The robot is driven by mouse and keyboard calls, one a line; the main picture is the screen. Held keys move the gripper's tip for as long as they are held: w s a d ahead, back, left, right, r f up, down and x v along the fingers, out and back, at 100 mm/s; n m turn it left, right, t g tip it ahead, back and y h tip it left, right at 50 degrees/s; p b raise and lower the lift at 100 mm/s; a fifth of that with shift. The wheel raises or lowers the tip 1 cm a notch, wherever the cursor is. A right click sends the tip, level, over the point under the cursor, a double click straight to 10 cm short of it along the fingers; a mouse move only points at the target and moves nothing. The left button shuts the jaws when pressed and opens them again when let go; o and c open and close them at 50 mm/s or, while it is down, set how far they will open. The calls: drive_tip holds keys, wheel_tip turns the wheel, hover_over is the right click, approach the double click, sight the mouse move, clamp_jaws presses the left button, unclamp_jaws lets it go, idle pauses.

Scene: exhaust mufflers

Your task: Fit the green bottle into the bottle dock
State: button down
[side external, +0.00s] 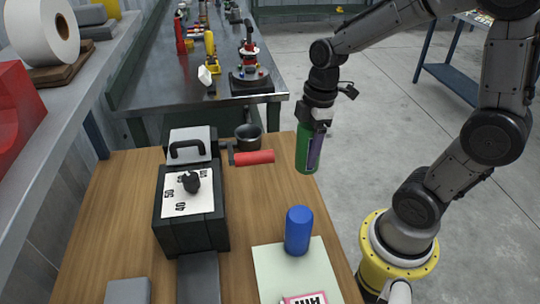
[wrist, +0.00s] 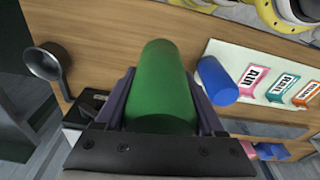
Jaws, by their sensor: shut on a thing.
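The green bottle (side external: 304,158) is upright in the side external view, at the right edge of the wooden table. My gripper (side external: 312,140) is shut around it, with its purple fingers on either side. In the wrist view the green bottle (wrist: 160,80) fills the space between the fingers. I cannot tell whether its base touches the table. No part that I can surely name as the bottle dock shows in either view.
A black box with a dial (side external: 190,212), a red-handled tool (side external: 252,158) and a dark cup (side external: 248,137) are to the left. Bare wood (side external: 255,205) lies between.

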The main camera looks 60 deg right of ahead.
drive_tip(key=w+d+f+m, duration=0.1)
drive_tip(key=w+f+m, duration=0.2)
drive_tip(key=w, duration=0.3)
drive_tip(key=w+d+f+m+h, duration=0.1)
drive_tip(key=w+d+f+m, duration=0.1)
drive_tip(key=w+m, duration=0.3)
drive_tip(key=w+d+f+m, duration=0.1)
drive_tip(key=w+f+m, duration=0.15)
drive_tip(key=w, duration=0.35)
drive_tip(key=w+d+r, duration=0.7)
drive_tip(key=w, duration=0.3)
drive_tip(key=shift+d+t, duration=0.3)
drive_tip(key=shift+f+m, duration=0.15)
drive_tip(key=shift+m, duration=0.1)
drive_tip(key=shift+f, duration=2.8)
drive_tip(key=shift+f, duration=2.3)
